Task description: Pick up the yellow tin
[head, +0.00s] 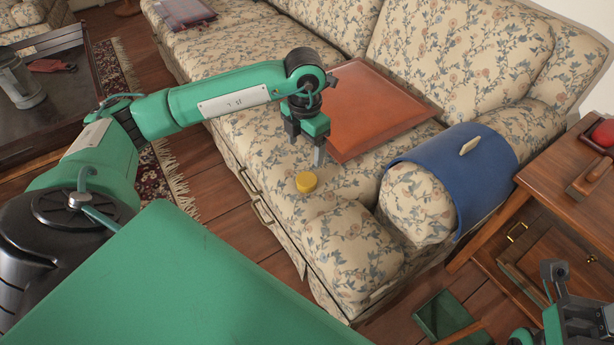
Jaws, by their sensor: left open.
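The yellow tin (306,183) is small, round and low. It sits on the floral sofa seat (262,150), near the front edge. My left gripper (307,153) points down above the tin and a little behind it in the picture. Its fingers are apart with nothing between them, and the tin is in full view below. My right gripper (556,282) shows only partly at the lower right corner, away from the tin, and its jaw opening cannot be made out.
A reddish-brown board (375,105) lies on the seat right beside the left gripper. A blue cloth (480,165) with a small pale item drapes the sofa arm. A wooden side table (560,190) stands right. A green tray (442,314) is low down.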

